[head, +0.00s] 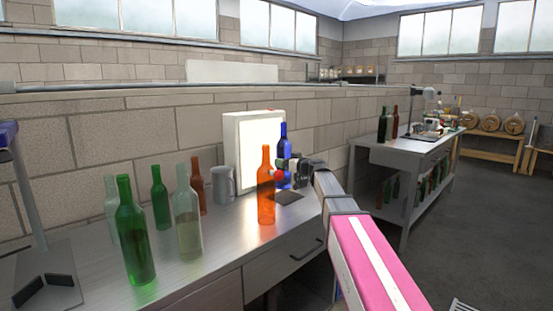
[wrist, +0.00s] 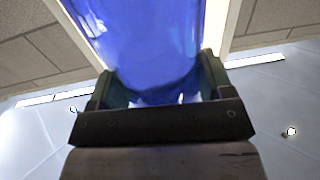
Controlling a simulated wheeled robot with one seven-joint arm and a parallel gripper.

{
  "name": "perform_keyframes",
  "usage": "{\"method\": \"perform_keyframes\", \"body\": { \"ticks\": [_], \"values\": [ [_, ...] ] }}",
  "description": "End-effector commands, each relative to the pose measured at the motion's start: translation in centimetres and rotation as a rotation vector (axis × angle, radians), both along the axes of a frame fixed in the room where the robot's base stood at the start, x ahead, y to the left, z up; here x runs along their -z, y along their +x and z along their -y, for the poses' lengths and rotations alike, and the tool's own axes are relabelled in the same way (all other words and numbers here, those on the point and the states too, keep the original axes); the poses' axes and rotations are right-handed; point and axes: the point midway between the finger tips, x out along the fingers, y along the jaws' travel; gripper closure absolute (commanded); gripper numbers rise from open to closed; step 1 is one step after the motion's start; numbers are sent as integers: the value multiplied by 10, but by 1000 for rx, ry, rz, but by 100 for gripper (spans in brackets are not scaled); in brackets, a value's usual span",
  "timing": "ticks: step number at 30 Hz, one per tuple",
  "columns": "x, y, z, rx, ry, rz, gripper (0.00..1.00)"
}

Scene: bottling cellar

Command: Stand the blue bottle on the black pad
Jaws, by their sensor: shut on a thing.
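The blue bottle (head: 284,141) is upright in front of the glowing white panel on the steel bench. My gripper (head: 286,169) is shut on it, and the wrist view shows the blue glass (wrist: 145,45) between the two fingers. The black pad (head: 289,198) lies flat on the bench, just below the bottle's base in the head view. I cannot tell whether the base touches the bench or hangs above it. The orange bottle (head: 266,195) stands close in front and to the left of the blue one, beside the pad.
A grey metal jug (head: 223,186) stands left of the lit panel (head: 243,135). Green bottles (head: 135,245), clear bottles (head: 188,225) and a brown bottle (head: 197,188) stand on the left of the bench. Another bench (head: 400,155) with bottles is at right.

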Motion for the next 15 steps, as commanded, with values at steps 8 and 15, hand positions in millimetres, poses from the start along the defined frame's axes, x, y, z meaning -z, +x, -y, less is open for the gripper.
{"method": "perform_keyframes", "body": {
  "ticks": [8,15],
  "values": [
    [7,3,7,-2,4,2,100],
    [32,3,7,-1,3,0,100]
  ]
}}
